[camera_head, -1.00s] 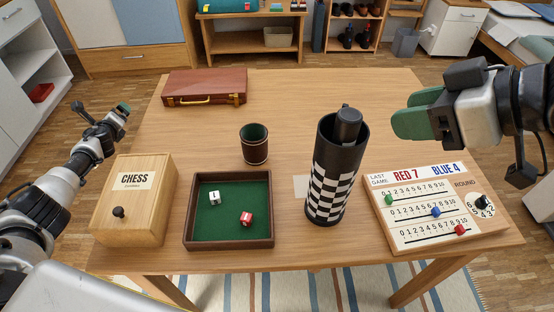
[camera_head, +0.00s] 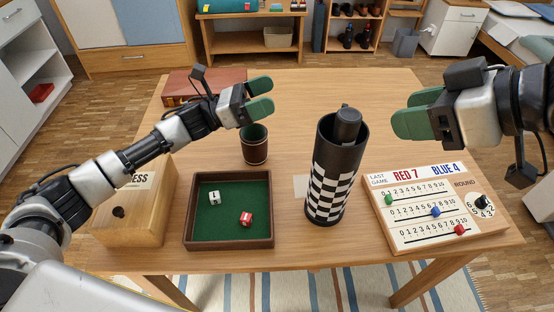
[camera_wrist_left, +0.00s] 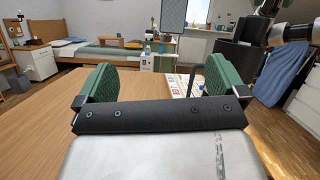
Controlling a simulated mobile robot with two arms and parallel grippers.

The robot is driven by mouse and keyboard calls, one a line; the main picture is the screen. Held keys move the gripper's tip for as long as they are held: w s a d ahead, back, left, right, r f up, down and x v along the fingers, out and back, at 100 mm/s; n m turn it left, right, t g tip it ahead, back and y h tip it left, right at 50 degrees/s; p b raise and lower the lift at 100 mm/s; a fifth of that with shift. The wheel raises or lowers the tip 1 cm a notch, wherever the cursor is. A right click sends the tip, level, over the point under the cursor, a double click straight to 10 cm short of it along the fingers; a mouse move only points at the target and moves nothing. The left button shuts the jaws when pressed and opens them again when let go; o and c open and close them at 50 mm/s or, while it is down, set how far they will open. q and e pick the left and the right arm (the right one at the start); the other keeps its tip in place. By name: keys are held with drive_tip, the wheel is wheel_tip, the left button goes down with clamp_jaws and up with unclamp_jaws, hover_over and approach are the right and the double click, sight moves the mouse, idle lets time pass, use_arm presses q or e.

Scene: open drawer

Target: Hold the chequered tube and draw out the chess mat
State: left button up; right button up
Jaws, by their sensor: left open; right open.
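The chequered tube (camera_head: 328,190) stands upright on the table, black with a black and white chequered band. A dark rolled end (camera_head: 348,122) stands up out of its open top, likely the chess mat; the rest is hidden inside. My left gripper (camera_head: 262,96) is open and empty, above the table behind the dice cup, left of the tube and apart from it. Its two green fingers (camera_wrist_left: 162,88) are spread wide in the left wrist view with nothing between them. My right gripper (camera_head: 404,112) is open and empty, to the right of the tube's top and apart from it.
A brown dice cup (camera_head: 254,145) and a green-lined dice tray (camera_head: 228,243) stand left of the tube. A scoreboard (camera_head: 437,208) lies to the right. My left arm partly covers the chess box (camera_head: 135,218) and the red case (camera_head: 180,84). The table's back right is clear.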

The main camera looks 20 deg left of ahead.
sight(329, 173)
use_arm(q)
drive_tip(key=s+d+f+m+g+y, duration=0.2)
drive_tip(key=s+d+f+m+g, duration=0.4)
drive_tip(key=s+f+g, duration=0.25)
drive_tip(key=shift+t+y, duration=0.25)
drive_tip(key=shift+y, duration=0.05)
drive_tip(key=d, duration=0.7)
drive_tip(key=s+d, duration=0.1)
drive_tip(key=d, duration=0.2)
drive_tip(key=shift+d+f, duration=0.15)
drive_tip(key=shift+f, duration=0.1)
